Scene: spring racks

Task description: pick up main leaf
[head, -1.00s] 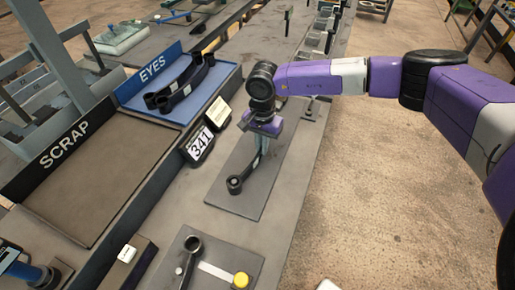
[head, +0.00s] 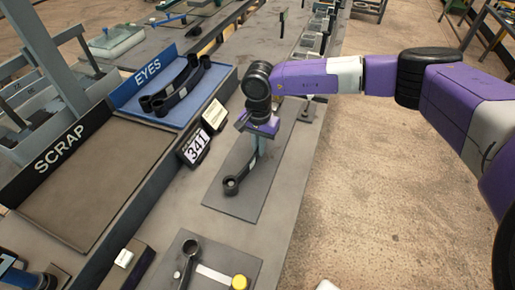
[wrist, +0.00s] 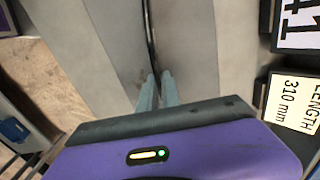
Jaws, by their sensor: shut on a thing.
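The main leaf (head: 240,175) is a dark, slender curved bar with a round eye at its near end. In the head view it is over the grey plate on the bench, and its far part is hidden behind my gripper. My gripper (head: 253,146) points down and is shut on the leaf along its length. In the wrist view the two pale fingers (wrist: 157,92) close on the thin dark edge of the leaf (wrist: 150,35). The leaf seems at most slightly above the plate; the gap is hard to judge.
The blue EYES tray (head: 196,102) to the left holds dark eyed leaves. The SCRAP tray (head: 90,180) is empty. A 341 sign (head: 197,147) stands left of the plate.

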